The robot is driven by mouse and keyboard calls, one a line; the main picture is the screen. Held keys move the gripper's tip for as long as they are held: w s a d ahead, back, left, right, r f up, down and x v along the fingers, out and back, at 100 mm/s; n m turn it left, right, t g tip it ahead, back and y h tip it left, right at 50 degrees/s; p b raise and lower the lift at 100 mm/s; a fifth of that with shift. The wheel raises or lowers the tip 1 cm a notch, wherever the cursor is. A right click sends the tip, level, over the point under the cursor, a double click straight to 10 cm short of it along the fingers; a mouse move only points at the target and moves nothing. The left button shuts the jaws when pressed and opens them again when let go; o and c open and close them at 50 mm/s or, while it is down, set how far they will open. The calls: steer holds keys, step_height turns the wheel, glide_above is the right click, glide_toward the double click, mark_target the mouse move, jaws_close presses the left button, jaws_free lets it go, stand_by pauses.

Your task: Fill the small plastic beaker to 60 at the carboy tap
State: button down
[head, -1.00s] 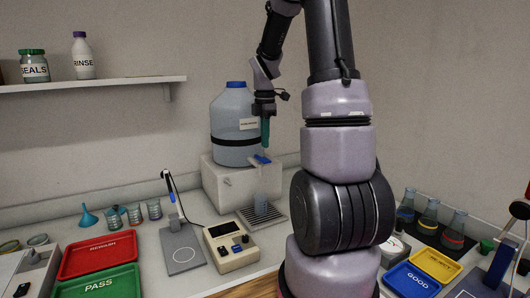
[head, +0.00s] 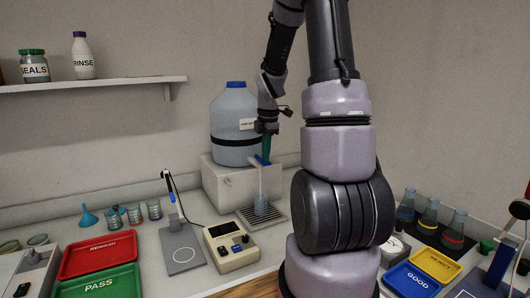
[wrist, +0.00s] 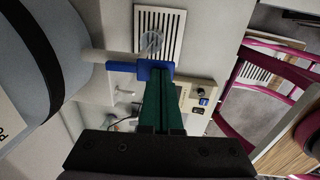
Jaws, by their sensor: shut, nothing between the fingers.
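The carboy (head: 235,112), pale blue with a blue cap and black band, stands on a white block. Its blue tap lever (head: 262,161) is at the block's front right. My gripper (head: 266,150) has its green fingers shut and empty, with the tips down at the lever. In the wrist view the tips (wrist: 164,75) meet the blue lever (wrist: 125,67). A thin pale stream runs down from the tap into the small plastic beaker (head: 262,208), upright on the drip grate. The beaker (wrist: 152,43) is partly hidden in the wrist view. Its level marks are too small to read.
The drip grate (head: 275,218) lies before the white block (head: 225,187). A cream instrument (head: 231,247) and a grey stand (head: 182,248) are to its left. Red (head: 98,256) and green (head: 100,285) trays lie further left. Several flasks stand at right.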

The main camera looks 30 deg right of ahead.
steer(key=shift+s+f+t, duration=0.3)
steer(key=shift+f+t, duration=0.1)
steer(key=shift+t, duration=0.1)
steer(key=shift+s+f, duration=0.2)
steer(key=shift+f, duration=0.3)
steer(key=shift+w+r, duration=0.1)
steer(key=shift+w, duration=0.05)
steer(key=shift+r, duration=0.1)
stand_by(3.0)
steer(key=shift+r, duration=0.7)
